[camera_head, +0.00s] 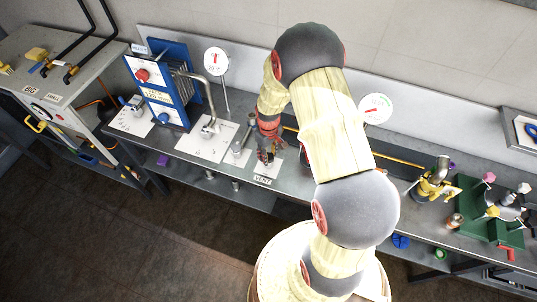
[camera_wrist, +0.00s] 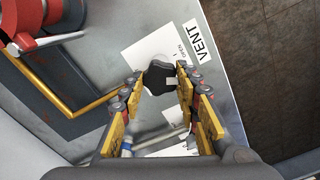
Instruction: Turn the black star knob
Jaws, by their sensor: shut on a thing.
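The black star knob (camera_wrist: 159,77) sits on a white plate by the VENT label (camera_wrist: 201,41) in the wrist view. My gripper (camera_wrist: 158,84) has its yellow-padded fingers on either side of the knob and is shut on it. In the head view, my gripper (camera_head: 266,154) reaches down to the bench just above the VENT label (camera_head: 262,180). The knob is mostly hidden there by the fingers. A small pale mark shows on the knob's near side in the wrist view.
A red part with a metal lever (camera_wrist: 45,40) and a yellow pipe (camera_wrist: 80,108) lie left of the knob in the wrist view. In the head view, a blue plate unit (camera_head: 168,90) stands left, and a yellow valve (camera_head: 433,187) and green stand (camera_head: 480,225) stand right.

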